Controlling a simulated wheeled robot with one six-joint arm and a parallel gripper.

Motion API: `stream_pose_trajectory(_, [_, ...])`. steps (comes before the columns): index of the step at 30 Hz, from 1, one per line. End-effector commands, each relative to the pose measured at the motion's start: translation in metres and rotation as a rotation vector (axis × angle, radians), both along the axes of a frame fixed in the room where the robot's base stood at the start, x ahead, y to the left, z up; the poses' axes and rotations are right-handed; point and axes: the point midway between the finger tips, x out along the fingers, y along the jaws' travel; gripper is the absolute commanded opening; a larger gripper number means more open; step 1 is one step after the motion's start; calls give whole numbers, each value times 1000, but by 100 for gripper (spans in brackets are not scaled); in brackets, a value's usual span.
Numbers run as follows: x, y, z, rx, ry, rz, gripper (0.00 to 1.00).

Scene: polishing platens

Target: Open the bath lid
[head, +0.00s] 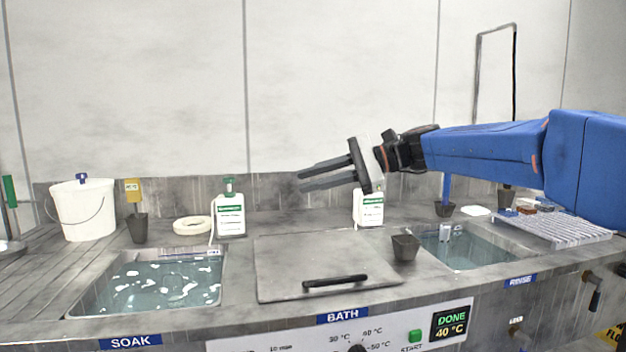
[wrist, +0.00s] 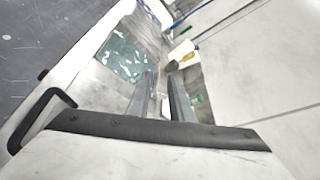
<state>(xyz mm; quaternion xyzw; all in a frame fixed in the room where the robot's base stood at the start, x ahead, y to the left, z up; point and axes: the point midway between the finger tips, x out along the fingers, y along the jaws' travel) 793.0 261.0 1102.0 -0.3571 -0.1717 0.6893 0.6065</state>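The bath lid (head: 285,257) is a flat grey metal plate lying shut over the bath, between the soak and rinse basins. Its black bar handle (head: 335,281) runs along the front edge, above the BATH label. My gripper (head: 312,177) is in the air above and behind the lid, pointing left, well apart from the handle. Its two grey fingers are spread with an empty gap between them. In the wrist view the fingers (wrist: 160,78) are also apart, with nothing between them. A black bracket shows at the left of that view; I cannot tell whether it is the lid handle.
A dark cup (head: 405,247) stands by the lid's right edge. White bottles (head: 230,215) (head: 368,208) stand behind the lid. The open soak basin (head: 150,282) is left, the rinse basin (head: 465,248) right. The control panel (head: 290,340) in front reads DONE, 40 °C. The lid top is clear.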

Motion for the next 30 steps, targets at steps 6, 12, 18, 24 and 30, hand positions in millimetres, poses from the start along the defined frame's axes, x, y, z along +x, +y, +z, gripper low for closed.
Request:
stream_pose_trajectory(6, [0,0,0,0,0,0,1])
stream_pose_trajectory(12, [0,0,0,0,0,0,0])
stream_pose_trajectory(18, [0,0,0,0,0,0,0])
stream_pose_trajectory(24, [0,0,0,0,0,0,0])
stream_pose_trajectory(30, [0,0,0,0,0,0,0])
